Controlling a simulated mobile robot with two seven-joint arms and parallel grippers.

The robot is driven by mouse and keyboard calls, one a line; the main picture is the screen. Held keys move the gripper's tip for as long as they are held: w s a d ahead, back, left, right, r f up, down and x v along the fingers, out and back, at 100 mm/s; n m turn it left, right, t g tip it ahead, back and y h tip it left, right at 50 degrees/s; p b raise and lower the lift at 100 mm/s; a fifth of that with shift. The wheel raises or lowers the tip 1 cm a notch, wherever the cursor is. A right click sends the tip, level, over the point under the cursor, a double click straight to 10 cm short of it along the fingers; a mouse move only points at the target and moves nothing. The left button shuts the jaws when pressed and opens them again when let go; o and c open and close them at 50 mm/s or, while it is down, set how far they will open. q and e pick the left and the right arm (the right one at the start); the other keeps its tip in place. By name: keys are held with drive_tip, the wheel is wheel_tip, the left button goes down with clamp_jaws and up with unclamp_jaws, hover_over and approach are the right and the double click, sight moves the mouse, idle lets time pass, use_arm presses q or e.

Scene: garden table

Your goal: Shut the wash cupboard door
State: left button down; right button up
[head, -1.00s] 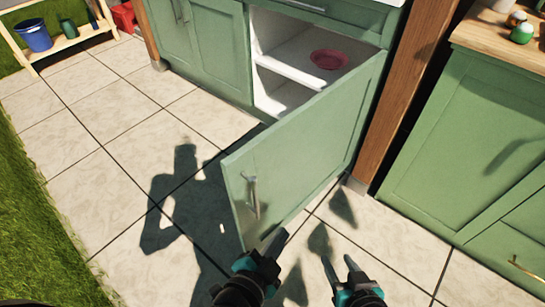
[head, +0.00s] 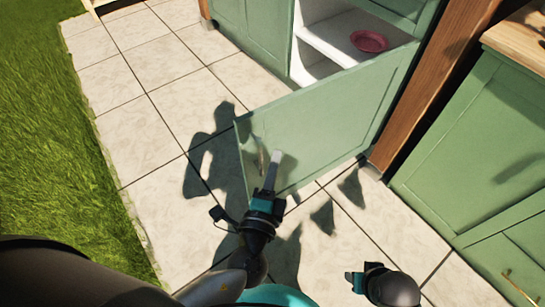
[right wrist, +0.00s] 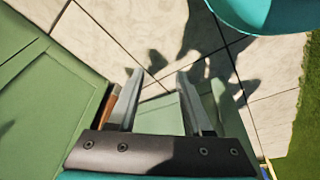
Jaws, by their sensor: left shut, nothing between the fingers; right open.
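The green wash cupboard door (head: 325,115) stands wide open in the head view, swung out over the tiles. Its handle (head: 262,158) is near the free edge, partly hidden by my left gripper (head: 276,156). My left gripper is shut and empty, with its tip in front of the door's face beside the handle; I cannot tell whether it touches. Behind the door is the white cupboard interior (head: 330,36) with a pink bowl (head: 369,41) on its shelf. My right gripper (right wrist: 160,82) is open and empty; in the head view it is low at the right, clear of the door.
A brown wooden post (head: 430,90) stands beside the door's hinge side. Another green cabinet (head: 480,150) with a wooden top is at the right. Pale floor tiles (head: 140,130) are clear to the left, with grass (head: 50,170) beyond.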

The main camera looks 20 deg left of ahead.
use_arm(q)
approach(276, 113)
drive_tip(key=w+d, duration=0.3)
drive_tip(key=shift+w+a+r, duration=0.1)
drive_tip(key=shift+w+a, duration=1.35)
drive_tip(key=shift+a, duration=0.05)
drive_tip(key=shift+a+b, duration=0.1)
drive_tip(key=shift+b, duration=0.2)
